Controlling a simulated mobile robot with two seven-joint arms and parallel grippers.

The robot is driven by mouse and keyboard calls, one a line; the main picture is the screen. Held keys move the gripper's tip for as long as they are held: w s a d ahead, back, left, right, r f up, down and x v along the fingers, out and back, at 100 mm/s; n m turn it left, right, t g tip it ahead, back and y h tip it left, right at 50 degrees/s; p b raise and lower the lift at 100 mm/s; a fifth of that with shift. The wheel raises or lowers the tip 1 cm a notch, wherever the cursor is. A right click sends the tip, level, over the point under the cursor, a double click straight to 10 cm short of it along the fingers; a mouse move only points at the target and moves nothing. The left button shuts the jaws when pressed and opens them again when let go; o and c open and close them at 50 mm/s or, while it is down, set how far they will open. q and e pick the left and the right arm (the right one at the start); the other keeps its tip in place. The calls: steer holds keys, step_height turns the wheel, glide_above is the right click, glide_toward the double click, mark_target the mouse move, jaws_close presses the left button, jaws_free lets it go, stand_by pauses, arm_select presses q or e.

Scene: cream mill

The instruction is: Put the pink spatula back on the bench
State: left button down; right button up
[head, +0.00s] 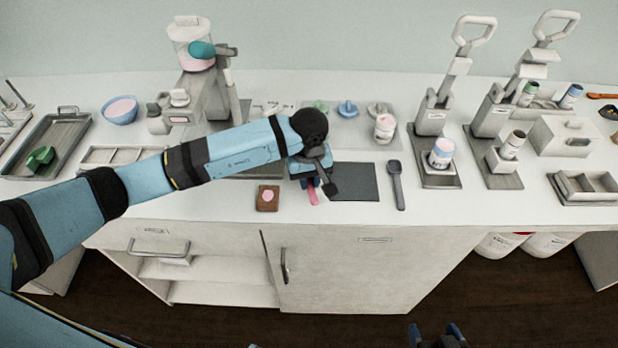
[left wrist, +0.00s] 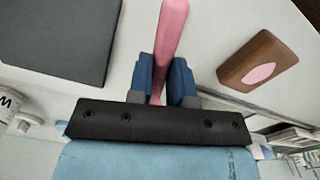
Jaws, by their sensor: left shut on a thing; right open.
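The pink spatula (head: 312,196) is at the middle of the bench (head: 230,204), close to its front edge. My left gripper (head: 308,184) is shut on it, between a dark mat and a small brown block. In the left wrist view the pink spatula (left wrist: 171,35) runs up between the two blue fingers of my left gripper (left wrist: 160,85). I cannot tell whether the spatula touches the bench top. My right gripper (head: 436,336) is open and empty, low at the bottom edge of the head view, in front of the bench.
A dark mat (head: 354,182) lies right of my left gripper, with a dark grey spoon-like tool (head: 397,184) beside it. A brown block with a pink oval (head: 268,197) lies to the left. Lever presses (head: 435,120) stand further right. Bare bench top shows near the front edge.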

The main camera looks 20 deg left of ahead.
arm_select(q)
steer(key=shift+f, duration=0.1)
steer(key=shift+f+b, duration=0.3)
steer(key=shift+b, duration=0.35)
steer(key=c, duration=1)
jaws_free()
steer(key=shift+o, duration=0.2)
steer(key=shift+r, duration=0.15)
